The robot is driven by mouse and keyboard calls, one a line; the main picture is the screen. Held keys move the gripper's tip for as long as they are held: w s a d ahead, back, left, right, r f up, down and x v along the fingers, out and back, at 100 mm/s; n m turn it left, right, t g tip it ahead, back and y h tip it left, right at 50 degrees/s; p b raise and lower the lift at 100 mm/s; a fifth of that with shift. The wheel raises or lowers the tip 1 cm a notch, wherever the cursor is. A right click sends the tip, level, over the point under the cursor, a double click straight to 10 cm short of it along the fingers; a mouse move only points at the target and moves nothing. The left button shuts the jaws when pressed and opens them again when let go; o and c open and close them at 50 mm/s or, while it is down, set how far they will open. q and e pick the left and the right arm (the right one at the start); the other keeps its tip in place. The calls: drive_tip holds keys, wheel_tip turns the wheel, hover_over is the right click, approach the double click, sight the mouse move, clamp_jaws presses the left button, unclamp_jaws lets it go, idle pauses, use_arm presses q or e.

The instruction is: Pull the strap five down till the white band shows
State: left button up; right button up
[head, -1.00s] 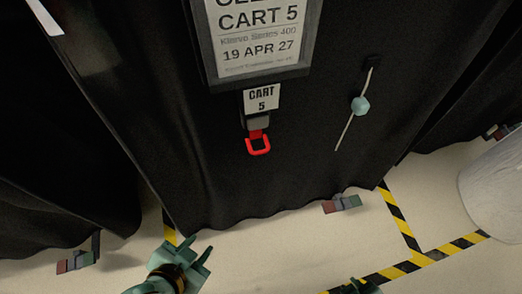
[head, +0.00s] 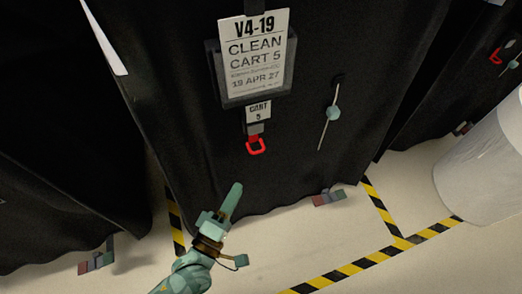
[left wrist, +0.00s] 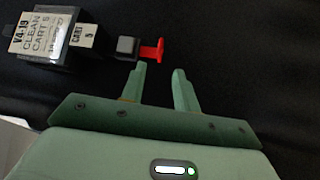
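The strap's red pull loop (head: 256,146) hangs below a grey buckle (head: 255,129) on the black cover, under a small "CART 5" tag (head: 258,111). No white band shows on it. My left gripper (head: 235,190) is below the loop, slightly to its left, and apart from it. In the left wrist view its two fingers (left wrist: 158,69) stand open and empty. The red loop (left wrist: 153,51) lies just beyond the fingertips, roughly in line with the gap, with the grey buckle (left wrist: 127,47) to its left. My right gripper is out of view.
A framed "CLEAN CART 5" sign (head: 257,60) hangs above the tag. A cord with a pale blue bead (head: 333,114) hangs to the right. A whitish cylinder (head: 490,160) stands at the right. Yellow-black tape (head: 330,279) marks the open floor.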

sight(259, 152)
use_arm(q)
drive_tip(key=b+x, duration=0.3)
drive_tip(key=x, duration=0.9)
drive_tip(key=shift+w+d+f, duration=0.1)
drive_tip(key=shift+d, duration=0.05)
drive_tip(key=shift+w+d, duration=0.1)
drive_tip(key=shift+w, duration=0.15)
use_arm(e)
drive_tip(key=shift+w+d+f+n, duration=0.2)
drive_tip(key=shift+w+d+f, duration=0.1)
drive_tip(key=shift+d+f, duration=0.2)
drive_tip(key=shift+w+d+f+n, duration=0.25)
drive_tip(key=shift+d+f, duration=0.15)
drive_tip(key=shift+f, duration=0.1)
use_arm(q)
clamp_jaws()
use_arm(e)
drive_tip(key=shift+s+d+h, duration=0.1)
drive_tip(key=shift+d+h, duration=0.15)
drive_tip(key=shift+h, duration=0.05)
